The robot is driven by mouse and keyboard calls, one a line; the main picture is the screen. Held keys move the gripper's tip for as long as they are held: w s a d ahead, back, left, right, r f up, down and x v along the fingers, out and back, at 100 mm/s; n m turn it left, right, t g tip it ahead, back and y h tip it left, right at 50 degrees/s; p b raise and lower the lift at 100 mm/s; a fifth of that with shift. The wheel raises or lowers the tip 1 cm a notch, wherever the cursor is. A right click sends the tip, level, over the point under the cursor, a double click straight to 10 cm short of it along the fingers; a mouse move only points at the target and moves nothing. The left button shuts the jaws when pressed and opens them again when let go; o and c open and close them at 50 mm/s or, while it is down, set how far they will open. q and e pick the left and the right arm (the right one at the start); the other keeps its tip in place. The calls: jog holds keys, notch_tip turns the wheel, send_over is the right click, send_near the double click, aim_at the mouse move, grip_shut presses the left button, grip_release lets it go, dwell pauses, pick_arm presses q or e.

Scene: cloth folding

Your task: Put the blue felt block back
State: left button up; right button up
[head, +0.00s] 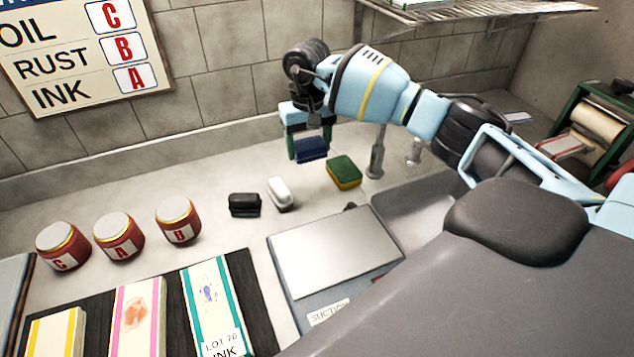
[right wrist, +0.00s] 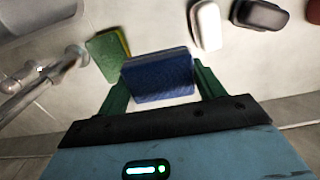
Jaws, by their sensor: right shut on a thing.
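The blue felt block (head: 312,149) is dark blue and is held between the green fingers of my right gripper (head: 307,146). In the right wrist view the blue felt block (right wrist: 158,77) sits between both fingers of the right gripper (right wrist: 158,88). In the head view it is over the back of the counter, between a white block (head: 280,193) and a green-and-yellow sponge (head: 344,171). I cannot tell whether its underside touches the counter. My left gripper is not in view.
A black block (head: 244,204) lies left of the white block. Three red jars (head: 119,236) stand at the left. A metal plate (head: 335,252) on the suction box and cloth stacks (head: 212,300) are in front. A tap (head: 376,155) stands right of the sponge. Bare counter lies behind the blocks.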

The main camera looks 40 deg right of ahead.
jog(key=b, duration=0.1)
send_over(310, 186)
jog(key=shift+f, duration=2.65)
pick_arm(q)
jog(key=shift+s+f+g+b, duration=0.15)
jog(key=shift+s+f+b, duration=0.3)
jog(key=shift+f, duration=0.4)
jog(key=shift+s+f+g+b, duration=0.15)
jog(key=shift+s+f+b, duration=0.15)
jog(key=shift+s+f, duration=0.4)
pick_arm(e)
jog(key=shift+f, duration=2.35)
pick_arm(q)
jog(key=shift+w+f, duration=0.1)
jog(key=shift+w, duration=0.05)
pick_arm(e)
jog(key=shift+f, duration=0.15)
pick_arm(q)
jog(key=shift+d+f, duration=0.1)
pick_arm(e)
jog(key=o, duration=0.9)
